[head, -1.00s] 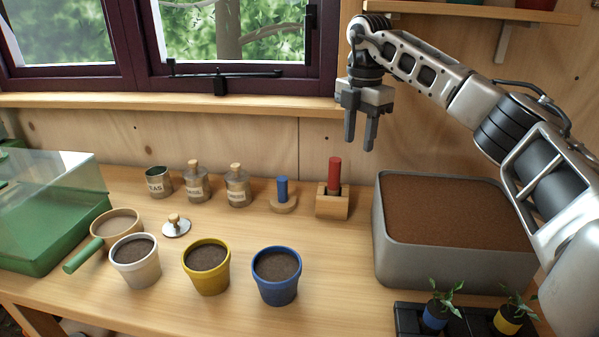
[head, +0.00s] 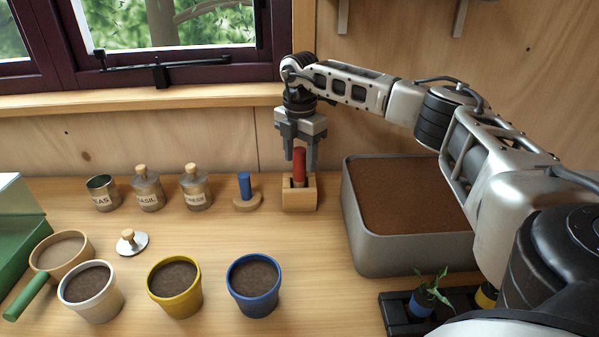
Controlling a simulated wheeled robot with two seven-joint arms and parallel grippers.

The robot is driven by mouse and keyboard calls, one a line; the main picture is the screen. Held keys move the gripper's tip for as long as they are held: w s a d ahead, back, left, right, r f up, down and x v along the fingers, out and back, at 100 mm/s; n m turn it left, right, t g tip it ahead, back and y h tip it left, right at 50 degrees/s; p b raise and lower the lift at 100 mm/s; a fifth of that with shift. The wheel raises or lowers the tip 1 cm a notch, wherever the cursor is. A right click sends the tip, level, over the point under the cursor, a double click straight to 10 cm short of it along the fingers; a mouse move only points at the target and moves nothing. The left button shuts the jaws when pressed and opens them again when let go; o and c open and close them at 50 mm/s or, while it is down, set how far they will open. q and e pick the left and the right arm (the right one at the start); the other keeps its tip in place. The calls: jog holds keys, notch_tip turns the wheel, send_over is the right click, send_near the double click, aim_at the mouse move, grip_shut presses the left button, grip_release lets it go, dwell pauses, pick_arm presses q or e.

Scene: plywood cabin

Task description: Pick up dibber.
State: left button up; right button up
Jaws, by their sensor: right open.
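The dibber appears to be the red-handled tool (head: 299,168) standing upright in a small wooden block (head: 300,198) at the back of the bench. Only its red handle shows; its lower part is hidden in the block. My right gripper (head: 300,160) points down over it. Its jaws are open, with one finger on each side of the upper handle as seen from here. I cannot tell whether a finger touches the handle. My left gripper is not in view.
A blue-handled piece on a round wooden base (head: 246,202) stands just left of the block. A grey soil tray (head: 385,256) is close on the right. Labelled seed containers (head: 195,187) and several pots (head: 254,288) stand left and in front. The wall is behind.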

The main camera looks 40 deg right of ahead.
jog(key=shift+f, duration=0.75)
jog(key=c, duration=1.1)
jog(key=shift+a+r, duration=0.1)
